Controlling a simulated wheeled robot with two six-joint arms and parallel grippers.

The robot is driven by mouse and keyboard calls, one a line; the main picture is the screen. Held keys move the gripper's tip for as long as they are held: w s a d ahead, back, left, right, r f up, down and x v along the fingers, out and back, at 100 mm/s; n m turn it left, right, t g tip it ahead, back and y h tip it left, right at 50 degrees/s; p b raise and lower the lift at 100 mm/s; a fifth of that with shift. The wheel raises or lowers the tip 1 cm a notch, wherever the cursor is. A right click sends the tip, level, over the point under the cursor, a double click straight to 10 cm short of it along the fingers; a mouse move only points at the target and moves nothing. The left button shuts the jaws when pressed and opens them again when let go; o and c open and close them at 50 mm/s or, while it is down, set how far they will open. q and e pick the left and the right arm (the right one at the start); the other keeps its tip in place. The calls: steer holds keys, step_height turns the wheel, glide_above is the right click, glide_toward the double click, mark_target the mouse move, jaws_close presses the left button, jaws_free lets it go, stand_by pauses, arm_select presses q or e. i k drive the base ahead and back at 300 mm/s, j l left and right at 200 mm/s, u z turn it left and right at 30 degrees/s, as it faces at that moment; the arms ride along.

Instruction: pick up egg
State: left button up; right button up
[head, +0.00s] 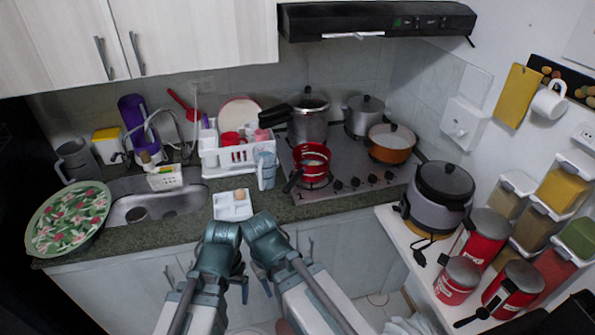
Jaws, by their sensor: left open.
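A small brown egg (239,194) sits in a white tray (224,213) on the dark counter, between the sink and the stove. My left gripper (218,268) is open, in front of the counter's edge and below the tray in the picture. It is apart from the egg, and nothing shows in it. My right gripper (286,268) is beside it to the right, also apart from the egg. My own arm links partly cover its jaws, so their state is unclear.
A jug (265,170) stands close behind the tray, before the dish rack (210,150). The sink (160,205) and a floral plate (68,217) are to the left. The stove (345,197) with several pots is to the right. Red canisters (484,238) stand on the side shelf.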

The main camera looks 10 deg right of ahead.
mark_target(240, 195)
steer(key=i+j+u, duration=0.5)
steer(key=i+j, duration=0.25)
steer(key=j, duration=0.1)
